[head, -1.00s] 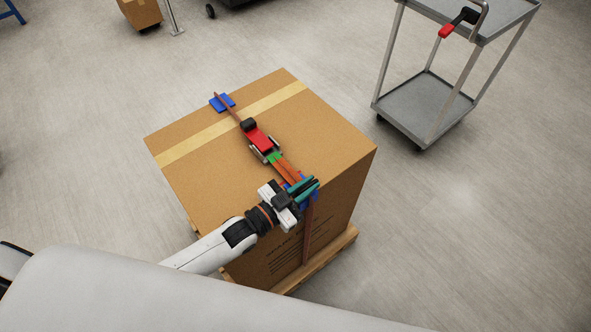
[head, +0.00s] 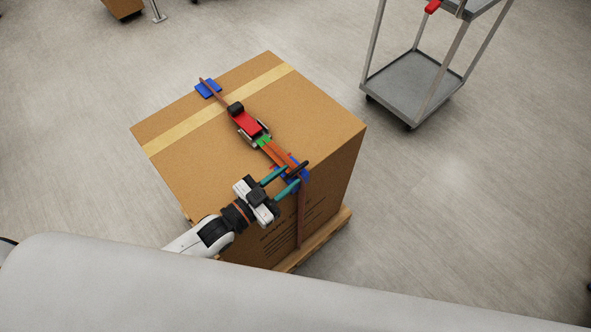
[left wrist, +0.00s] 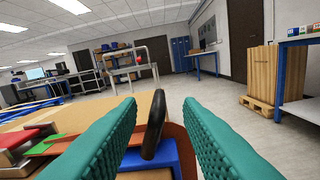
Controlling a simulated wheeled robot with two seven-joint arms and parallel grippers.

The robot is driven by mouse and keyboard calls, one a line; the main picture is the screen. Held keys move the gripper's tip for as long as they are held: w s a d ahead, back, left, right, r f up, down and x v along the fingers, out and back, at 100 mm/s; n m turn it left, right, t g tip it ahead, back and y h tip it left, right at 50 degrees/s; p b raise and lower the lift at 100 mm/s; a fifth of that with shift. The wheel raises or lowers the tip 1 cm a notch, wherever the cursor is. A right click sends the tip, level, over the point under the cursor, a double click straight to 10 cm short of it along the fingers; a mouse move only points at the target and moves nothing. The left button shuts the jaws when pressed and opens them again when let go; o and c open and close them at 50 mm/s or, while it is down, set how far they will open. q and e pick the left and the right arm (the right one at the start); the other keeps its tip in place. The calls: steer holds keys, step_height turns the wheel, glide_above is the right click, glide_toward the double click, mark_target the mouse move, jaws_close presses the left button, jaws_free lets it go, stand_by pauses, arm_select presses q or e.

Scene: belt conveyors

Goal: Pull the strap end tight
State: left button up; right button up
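A strap runs over a large cardboard box (head: 200,160). On top it carries a ratchet buckle (head: 246,123) with a red body and black handle. A green patch (head: 263,143) and the orange strap end (head: 278,154) follow toward the box's near edge. A black loop (head: 301,168) stands at the edge by a blue corner protector (head: 304,180). My left gripper (head: 291,176) has its teal fingers apart. In the left wrist view the black loop (left wrist: 154,125) shows between the spread fingers, seemingly untouched, above the blue protector (left wrist: 150,157). My right gripper is not in view.
The box stands on a wooden pallet (head: 322,240). Another blue protector (head: 208,88) sits at the far edge. A grey cart (head: 415,85) stands at the upper right. The floor right of the box is clear.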

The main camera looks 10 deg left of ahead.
arm_select(q)
steer(key=v, duration=0.7)
steer(key=shift+s+a+b, duration=0.2)
steer(key=shift+s+b, duration=0.05)
steer(key=shift+b, duration=0.05)
